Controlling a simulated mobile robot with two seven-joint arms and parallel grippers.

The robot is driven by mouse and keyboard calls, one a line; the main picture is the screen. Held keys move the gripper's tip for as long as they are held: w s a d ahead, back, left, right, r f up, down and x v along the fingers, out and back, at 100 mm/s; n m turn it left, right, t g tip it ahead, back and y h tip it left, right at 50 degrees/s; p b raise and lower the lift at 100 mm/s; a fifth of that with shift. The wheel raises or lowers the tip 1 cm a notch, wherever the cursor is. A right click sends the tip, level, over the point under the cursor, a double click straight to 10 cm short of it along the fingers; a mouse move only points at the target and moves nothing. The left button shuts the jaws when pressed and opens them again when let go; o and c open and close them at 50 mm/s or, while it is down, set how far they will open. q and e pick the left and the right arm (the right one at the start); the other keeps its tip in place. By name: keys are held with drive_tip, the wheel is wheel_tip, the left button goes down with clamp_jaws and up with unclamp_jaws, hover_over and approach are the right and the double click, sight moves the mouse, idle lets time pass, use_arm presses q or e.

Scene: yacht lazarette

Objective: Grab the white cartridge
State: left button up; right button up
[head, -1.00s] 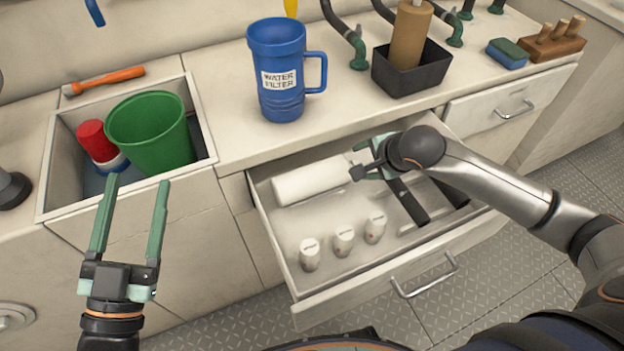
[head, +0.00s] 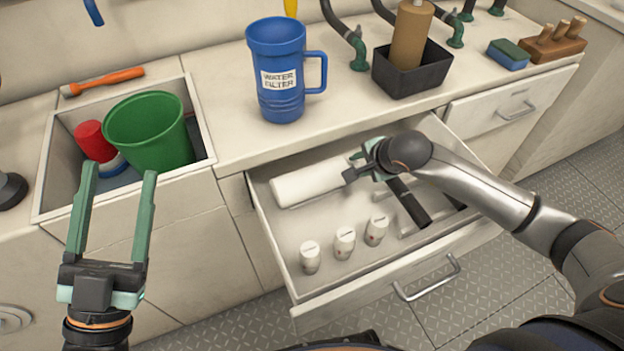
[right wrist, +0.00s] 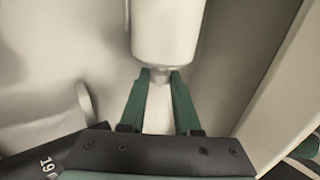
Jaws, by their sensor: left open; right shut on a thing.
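The white cartridge (head: 308,183) lies at the back left of the open drawer (head: 345,297). My right gripper (head: 352,168) is at the cartridge's right end. In the right wrist view its green fingers (right wrist: 158,76) are shut on the narrow neck at the end of the white cartridge (right wrist: 165,35). The cartridge still lies low in the drawer; whether it touches the bottom I cannot tell. My left gripper (head: 118,178) is open and empty, in front of the sink on the left.
Several small white bottles (head: 345,242) stand in the drawer's front part, with a black-handled tool (head: 410,202) on the right. A blue water filter mug (head: 277,75) stands on the counter above. A green bucket (head: 150,130) and red-topped container (head: 94,142) are in the sink.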

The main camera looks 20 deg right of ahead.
clamp_jaws()
drive_tip(key=shift+r, duration=0.15)
